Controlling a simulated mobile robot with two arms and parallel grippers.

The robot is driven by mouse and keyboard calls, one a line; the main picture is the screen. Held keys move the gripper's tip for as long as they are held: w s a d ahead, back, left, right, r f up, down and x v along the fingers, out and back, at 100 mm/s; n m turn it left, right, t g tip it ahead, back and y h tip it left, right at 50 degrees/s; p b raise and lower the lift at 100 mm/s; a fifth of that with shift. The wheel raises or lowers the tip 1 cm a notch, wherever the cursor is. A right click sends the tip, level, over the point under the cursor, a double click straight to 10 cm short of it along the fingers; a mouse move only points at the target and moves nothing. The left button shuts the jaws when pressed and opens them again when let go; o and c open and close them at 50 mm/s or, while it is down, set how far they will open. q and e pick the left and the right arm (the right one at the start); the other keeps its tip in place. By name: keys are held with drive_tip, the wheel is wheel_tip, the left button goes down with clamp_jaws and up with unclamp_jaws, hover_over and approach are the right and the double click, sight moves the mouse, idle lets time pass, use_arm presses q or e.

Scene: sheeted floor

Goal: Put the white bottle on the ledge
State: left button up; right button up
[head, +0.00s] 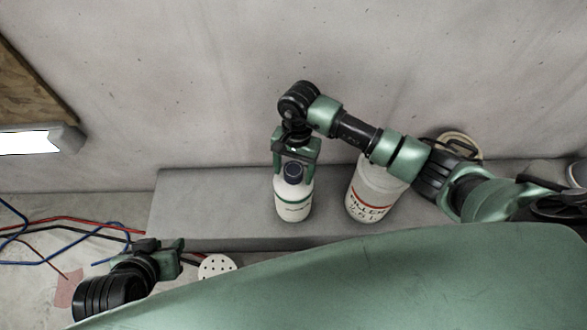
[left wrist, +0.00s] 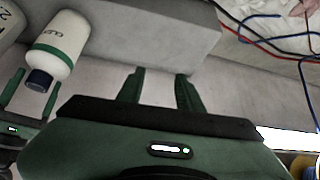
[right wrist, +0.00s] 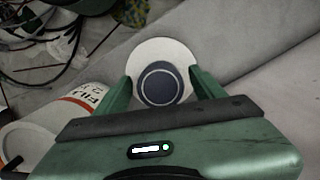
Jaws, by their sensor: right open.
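The white bottle (head: 293,198) has a dark blue cap and a green stripe. It stands upright on the grey ledge (head: 190,215). My right gripper (head: 294,172) is above it, its open fingers on either side of the cap and upper bottle. In the right wrist view the blue cap of the bottle (right wrist: 158,84) lies between the fingers (right wrist: 160,88). The bottle also shows in the left wrist view (left wrist: 62,45). My left gripper (head: 172,258) is low at the left, in front of the ledge; its fingers (left wrist: 160,88) are apart and empty.
A white filler tub (head: 372,190) with a red stripe stands on the ledge just right of the bottle. A perforated white disc (head: 216,267) lies in front of the ledge. Red and blue cables (head: 60,235) lie at the left. The ledge left of the bottle is clear.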

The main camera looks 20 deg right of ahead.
drive_tip(key=r, duration=0.3)
drive_tip(key=r+p, duration=0.1)
drive_tip(key=r, duration=0.1)
drive_tip(key=shift+w+d+r, duration=0.25)
drive_tip(key=shift+w+d, duration=0.05)
drive_tip(key=shift+w, duration=0.1)
use_arm(q)
drive_tip(key=s+g, duration=0.1)
drive_tip(key=s, duration=0.1)
drive_tip(key=s+a+g, duration=0.1)
drive_tip(key=s+g+p, duration=0.1)
drive_tip(key=s, duration=0.1)
drive_tip(key=shift+s+a+f+y, duration=0.1)
drive_tip(key=shift+s+a+y, duration=0.25)
drive_tip(key=shift+y, duration=0.05)
use_arm(e)
wheel_tip(320, 180, up, 6)
drive_tip(key=shift+w+d+r, duration=0.15)
drive_tip(key=shift+w+d, duration=0.05)
drive_tip(key=shift+w, duration=0.1)
